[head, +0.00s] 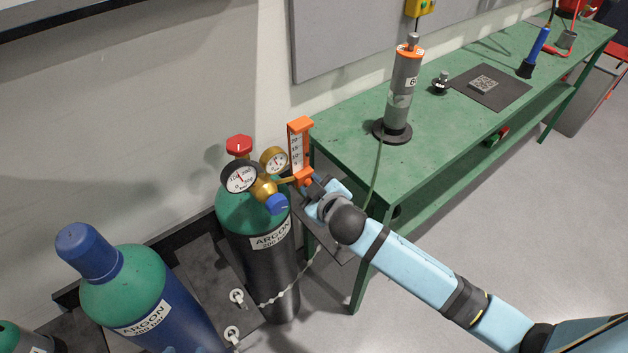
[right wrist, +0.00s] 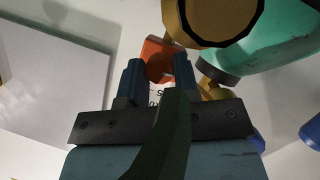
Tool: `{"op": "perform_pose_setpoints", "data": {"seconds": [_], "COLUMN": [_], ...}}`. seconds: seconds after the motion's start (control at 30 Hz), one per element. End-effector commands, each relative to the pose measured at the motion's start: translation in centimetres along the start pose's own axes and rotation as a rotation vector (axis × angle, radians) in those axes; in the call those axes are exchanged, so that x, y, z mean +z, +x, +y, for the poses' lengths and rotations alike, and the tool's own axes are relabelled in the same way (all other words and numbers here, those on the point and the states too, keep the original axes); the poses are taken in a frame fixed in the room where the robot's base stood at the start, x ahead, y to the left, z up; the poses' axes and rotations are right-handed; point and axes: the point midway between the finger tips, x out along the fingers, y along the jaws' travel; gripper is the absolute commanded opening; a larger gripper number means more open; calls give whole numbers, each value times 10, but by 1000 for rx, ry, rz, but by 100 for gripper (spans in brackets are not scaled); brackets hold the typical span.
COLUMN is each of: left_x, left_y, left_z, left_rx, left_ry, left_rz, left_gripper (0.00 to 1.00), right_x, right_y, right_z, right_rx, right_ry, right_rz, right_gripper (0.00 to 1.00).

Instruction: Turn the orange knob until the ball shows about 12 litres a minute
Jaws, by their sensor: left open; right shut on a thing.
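The flow meter (head: 299,143) stands upright on the regulator, with an orange top and a white scale; its ball is too small to make out. The orange knob (head: 304,176) is at its lower end, and it also shows in the right wrist view (right wrist: 156,58) between the fingers. My right gripper (head: 310,184) is shut on the orange knob, coming in from the right; in the right wrist view its two dark fingers (right wrist: 158,70) lie either side of it.
Two gauges (head: 240,177) and a blue regulator knob (head: 277,204) sit close to the left, above a green-topped argon cylinder (head: 239,212). A red knob (head: 239,146) stands behind. A blue cylinder (head: 180,318) is at lower left. The green bench (head: 345,130) is behind my right arm.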

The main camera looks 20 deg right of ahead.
Motion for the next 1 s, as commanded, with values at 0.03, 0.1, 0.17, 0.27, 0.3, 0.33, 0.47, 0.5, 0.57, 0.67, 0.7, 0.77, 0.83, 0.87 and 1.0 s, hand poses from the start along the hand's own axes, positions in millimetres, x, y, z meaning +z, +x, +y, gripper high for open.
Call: {"op": "perform_pose_setpoints", "data": {"seconds": [0.03, 0.1, 0.17, 0.27, 0.3, 0.33, 0.47, 0.5, 0.57, 0.67, 0.7, 0.77, 0.83, 0.87, 1.0], "left_x": [-2, -3, -2, -1, 0, 1, 5, 6, 7, 8, 8, 9, 9, 9, 9], "left_y": [-1, -1, -1, 0, 1, 1, 3, 4, 4, 6, 6, 6, 7, 7, 7], "left_z": [1, 1, 2, 2, 2, 2, 3, 3, 3, 3, 3, 3, 3, 3, 3], "left_rx": [0, 1, 1, 2, 2, 2, 2, 3, 3, 3, 3, 3, 3, 3, 3], "left_ry": [0, 0, 0, -2, -3, -3, -7, -8, -10, -13, -14, -15, -17, -18, -19], "left_rz": [3, 6, 6, 4, 3, 2, -6, -8, -10, -10, -10, -9, -9, -9, -9], "left_gripper": [58, 58, 58, 58, 58, 58, 58, 58, 58, 58, 58, 58, 58, 58, 58], "right_x": [0, 0, 0, 1, 1, 2, 2, 2, 2, 2, 2, 2, 2, 2, 2], "right_y": [0, 0, 0, 0, 0, 0, 1, 1, 1, 1, 1, 1, 1, 1, 1], "right_z": [-1, -2, -2, -3, -3, -4, -4, -4, -4, -5, -5, -5, -5, -5, -4], "right_rx": [16, 42, 64, 99, 112, 122, 162, 173, 188, 209, 216, 226, 234, 237, 248], "right_ry": [-39, -100, -152, -238, -271, -294, -390, -416, -452, -504, -522, -546, -567, -575, -600], "right_rz": [-1, -2, -1, -1, -1, 0, 1, 1, 1, 1, 0, 0, 0, 0, 1], "right_gripper": [5, 5, 5, 5, 5, 5, 5, 5, 5, 5, 5, 5, 5, 5, 5]}}
